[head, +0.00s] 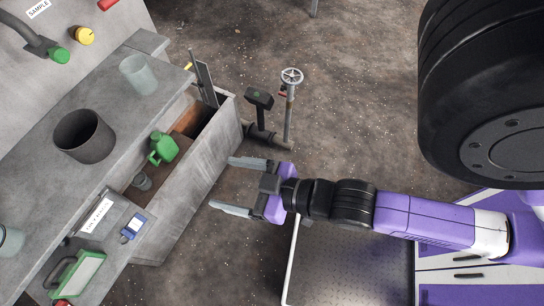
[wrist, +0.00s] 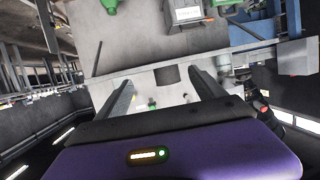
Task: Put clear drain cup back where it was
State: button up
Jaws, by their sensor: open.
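A clear cup (head: 138,74) stands upright on the grey bench top (head: 120,110), near its far end. Another clear cup (head: 10,241) is partly cut off at the left edge of the head view. I cannot tell which is the drain cup. My gripper (head: 236,184) is open and empty, beside the bench's front and pointing toward it. Its two fingers (wrist: 160,90) also show spread apart in the wrist view. No cup is between the fingers.
A dark grey pot (head: 84,136) stands on the bench. A blue handheld device (head: 133,227) lies nearby. A valve wheel (head: 291,76) on a pipe rises behind my gripper.

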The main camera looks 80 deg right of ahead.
jog(key=s+a+r+n+y, duration=0.1)
jog(key=s+r, duration=0.3)
jog(key=s, duration=0.5)
jog(key=shift+a+r+y, duration=0.2)
jog(key=shift+a+y, duration=0.1)
jog(key=shift+a, duration=0.15)
dwell(0.5)
